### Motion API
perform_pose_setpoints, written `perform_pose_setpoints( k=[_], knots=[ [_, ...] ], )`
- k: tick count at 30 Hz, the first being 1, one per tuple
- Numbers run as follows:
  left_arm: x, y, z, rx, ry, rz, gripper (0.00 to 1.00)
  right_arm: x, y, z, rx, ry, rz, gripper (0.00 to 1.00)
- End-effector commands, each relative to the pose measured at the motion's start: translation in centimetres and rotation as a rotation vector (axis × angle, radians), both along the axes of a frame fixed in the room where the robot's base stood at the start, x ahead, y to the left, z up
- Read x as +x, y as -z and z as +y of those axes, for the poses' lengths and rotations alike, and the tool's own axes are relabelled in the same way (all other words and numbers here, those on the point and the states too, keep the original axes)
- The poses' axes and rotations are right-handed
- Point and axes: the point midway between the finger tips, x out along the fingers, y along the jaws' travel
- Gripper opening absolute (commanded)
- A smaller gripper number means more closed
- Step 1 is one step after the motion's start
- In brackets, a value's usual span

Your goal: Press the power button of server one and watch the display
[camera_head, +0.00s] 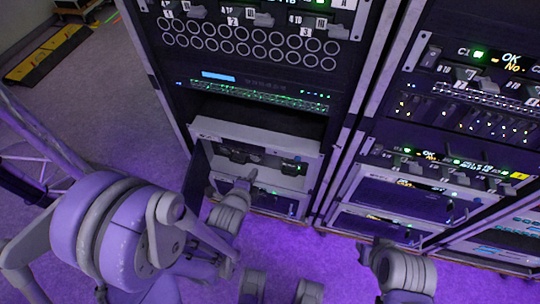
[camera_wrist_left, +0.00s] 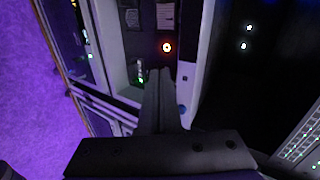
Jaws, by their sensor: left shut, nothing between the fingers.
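My left gripper (camera_head: 249,178) reaches into an open bay low in the left rack, in front of a white-framed unit (camera_head: 258,140). In the left wrist view, its fingers (camera_wrist_left: 160,74) are shut with nothing between them. Their tips are just below a lit red-orange ring button (camera_wrist_left: 167,47) on the unit's dark front; whether they touch the panel I cannot tell. A small display (camera_head: 292,167) with a green light is right of the gripper in the head view. Labels naming server one are not readable. My right arm (camera_head: 402,272) is low at the right; its fingers cannot be made out.
A swung-out dark door (camera_head: 196,180) stands left of the bay. A second rack (camera_head: 440,150) stands at the right. Open floor (camera_head: 110,110) lies to the left, with a yellow-black floor strip (camera_head: 45,55).

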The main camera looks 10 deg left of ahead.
Motion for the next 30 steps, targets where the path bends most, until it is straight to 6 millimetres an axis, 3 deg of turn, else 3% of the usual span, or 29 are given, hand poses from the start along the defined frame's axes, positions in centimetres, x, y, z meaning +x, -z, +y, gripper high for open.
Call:
perform_pose_setpoints(
  k=[3,19,30],
  knots=[
    [0.1,0.9,-0.2,0.046,0.033,-0.022,0.00,0.0,0.6,0.0,0.000,0.000,0.002,0.26],
    [0.8,1.3,-0.2,0.062,0.042,-0.029,0.00,0.0,0.7,0.0,0.000,0.000,0.002,0.26],
    [7.0,4.9,-0.4,0.061,0.041,-0.029,0.00,0.0,1.4,0.0,0.000,0.000,0.005,0.26]
  ],
)
